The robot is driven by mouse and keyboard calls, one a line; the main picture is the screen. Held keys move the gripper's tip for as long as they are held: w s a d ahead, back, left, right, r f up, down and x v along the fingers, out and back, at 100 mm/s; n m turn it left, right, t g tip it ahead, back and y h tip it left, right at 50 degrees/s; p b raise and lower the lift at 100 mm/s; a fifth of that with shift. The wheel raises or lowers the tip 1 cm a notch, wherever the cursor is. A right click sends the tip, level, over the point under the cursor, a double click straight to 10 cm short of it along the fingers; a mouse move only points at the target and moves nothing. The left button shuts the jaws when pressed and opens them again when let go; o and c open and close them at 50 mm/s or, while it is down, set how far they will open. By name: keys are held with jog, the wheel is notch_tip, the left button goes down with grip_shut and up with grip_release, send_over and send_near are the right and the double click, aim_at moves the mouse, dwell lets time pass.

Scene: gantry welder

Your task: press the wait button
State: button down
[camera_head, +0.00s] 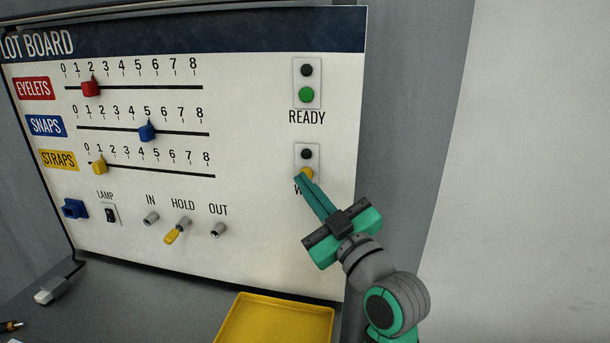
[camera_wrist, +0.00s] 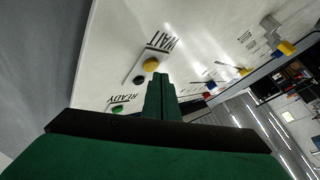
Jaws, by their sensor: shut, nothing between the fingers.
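The yellow wait button (camera_head: 306,173) sits on a small plate on the right side of the white board, below a dark round lamp (camera_head: 306,154). The label under it is mostly hidden by my gripper (camera_head: 300,178) in the head view. My gripper is shut and empty, with its fingertips in front of the button's lower edge; I cannot tell whether they touch it. In the wrist view the yellow button (camera_wrist: 151,64) shows just beyond and left of my fingertips (camera_wrist: 160,76), with the word WAIT (camera_wrist: 160,42) above it.
The green READY button (camera_head: 307,95) is above on the same board. Sliders and a yellow-tipped switch (camera_head: 177,231) are to the left. A yellow tray (camera_head: 274,297) lies on the grey surface below. A plain wall stands at right.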

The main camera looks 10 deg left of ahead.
jog(key=shift+w, duration=0.1)
dwell(0.4)
jog(key=shift+w, duration=0.35)
jog(key=shift+s, duration=0.45)
dwell(0.4)
jog(key=s, duration=0.6)
jog(key=shift+d, duration=0.1)
dwell(0.4)
